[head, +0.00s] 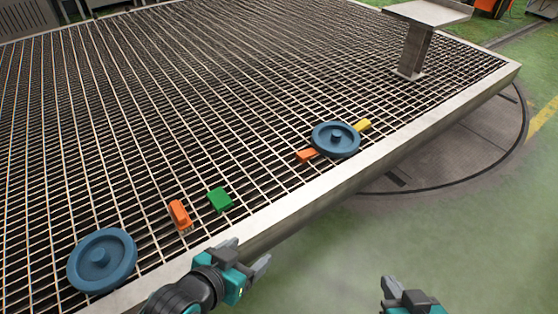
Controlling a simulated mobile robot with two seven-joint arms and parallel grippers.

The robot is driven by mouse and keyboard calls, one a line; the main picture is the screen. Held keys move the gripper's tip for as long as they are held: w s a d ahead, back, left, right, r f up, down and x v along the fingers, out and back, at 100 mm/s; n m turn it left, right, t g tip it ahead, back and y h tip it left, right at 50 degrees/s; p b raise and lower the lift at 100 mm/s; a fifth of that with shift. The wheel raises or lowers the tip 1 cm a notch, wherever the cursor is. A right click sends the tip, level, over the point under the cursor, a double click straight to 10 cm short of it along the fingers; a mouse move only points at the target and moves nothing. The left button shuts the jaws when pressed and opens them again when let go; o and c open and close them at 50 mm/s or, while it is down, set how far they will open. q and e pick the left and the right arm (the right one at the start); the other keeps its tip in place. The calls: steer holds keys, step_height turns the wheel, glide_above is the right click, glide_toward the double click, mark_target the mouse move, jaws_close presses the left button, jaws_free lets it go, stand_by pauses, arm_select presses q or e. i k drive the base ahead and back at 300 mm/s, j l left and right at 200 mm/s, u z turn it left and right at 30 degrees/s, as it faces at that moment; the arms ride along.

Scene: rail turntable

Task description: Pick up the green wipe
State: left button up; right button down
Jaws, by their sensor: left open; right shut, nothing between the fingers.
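The green wipe (220,199) is a small green block-like piece lying on the metal grating (150,150), near its front edge. My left gripper (248,254) is at the front rim of the grating, below and slightly right of the wipe in the head view. It is open and empty, apart from the wipe. My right gripper (392,290) is at the bottom right, over the green floor, away from the grating. It is shut and holds nothing.
An orange object (180,215) lies just left of the wipe. A blue disc (102,260) lies at the lower left. Another blue disc (335,139) lies farther right, over an orange and yellow piece (363,125). A metal pedestal (414,50) stands at the back right.

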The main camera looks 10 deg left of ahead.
mark_target(221, 201)
steer(key=i+l+u, duration=0.35)
steer(key=i, duration=0.2)
steer(key=i+l+u, duration=0.35)
steer(key=i+l, duration=0.15)
